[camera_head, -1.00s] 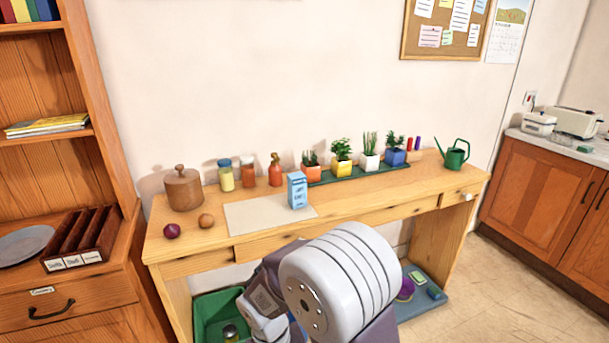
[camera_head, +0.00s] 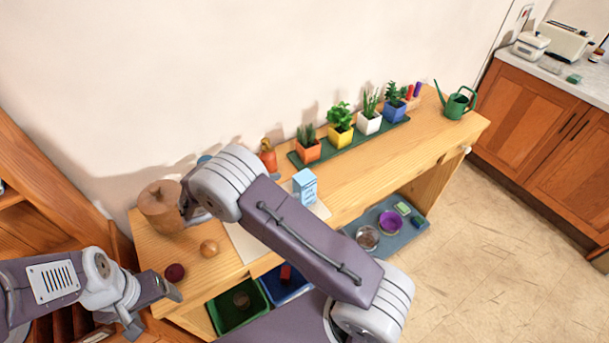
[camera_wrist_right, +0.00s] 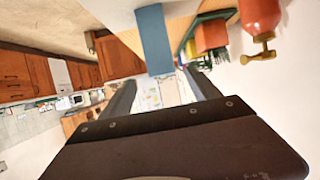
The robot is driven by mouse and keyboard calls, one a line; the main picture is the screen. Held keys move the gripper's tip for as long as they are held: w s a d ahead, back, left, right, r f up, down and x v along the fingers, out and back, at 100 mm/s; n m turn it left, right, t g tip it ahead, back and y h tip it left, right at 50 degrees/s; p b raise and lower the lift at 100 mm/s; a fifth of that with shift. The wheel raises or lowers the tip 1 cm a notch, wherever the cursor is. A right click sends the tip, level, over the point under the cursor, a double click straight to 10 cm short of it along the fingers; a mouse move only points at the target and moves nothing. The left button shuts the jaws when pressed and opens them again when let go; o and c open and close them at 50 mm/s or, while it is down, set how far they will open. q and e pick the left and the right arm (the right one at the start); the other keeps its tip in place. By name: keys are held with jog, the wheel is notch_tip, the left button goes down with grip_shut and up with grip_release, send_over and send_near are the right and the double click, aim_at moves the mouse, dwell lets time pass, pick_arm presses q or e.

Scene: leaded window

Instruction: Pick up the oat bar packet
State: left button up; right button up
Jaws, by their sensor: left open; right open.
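The light blue packet (camera_head: 305,187) stands upright on the wooden table, at the right edge of a pale mat; its lettering is too small to read. In the right wrist view, what looks like the same packet (camera_wrist_right: 155,40) shows as a blue block ahead of my open right gripper (camera_wrist_right: 160,80), between the lines of its fingers and apart from them. In the head view the right gripper is mostly hidden by its own arm, left of the packet. My left gripper (camera_head: 152,306) is open and empty at the table's front left corner, far from the packet.
A wooden pot (camera_head: 160,207), an onion (camera_head: 209,248) and a dark red ball-shaped item (camera_head: 175,272) lie at the table's left. An orange pump bottle (camera_head: 268,156) and potted plants on a green tray (camera_head: 350,143) line the back.

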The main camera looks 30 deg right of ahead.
aim_at(305, 180)
jog(key=shift+s+d+f+p, duration=0.1)
jog(key=shift+d+p, duration=0.15)
jog(key=shift+d, duration=0.25)
jog(key=shift+s+d+f+p, duration=0.1)
jog(key=shift+d+p, duration=0.15)
jog(key=shift+d, duration=0.2)
jog(key=shift+w+d+f, duration=0.55)
jog(key=shift+d+f, duration=0.05)
jog(key=shift+d, duration=0.25)
jog(key=shift+w+d+p, duration=0.1)
jog(key=shift+d+p, duration=0.2)
jog(key=shift+p, duration=0.2)
jog(key=p+x, duration=0.1)
jog(key=x, duration=0.1)
jog(key=p+x, duration=0.1)
jog(key=x, duration=0.1)
jog(key=shift+r, duration=0.25)
jog(key=shift+d+f, duration=0.25)
jog(key=shift+d, duration=0.05)
jog(key=shift+a, duration=0.1)
jog(key=c, duration=1.4)
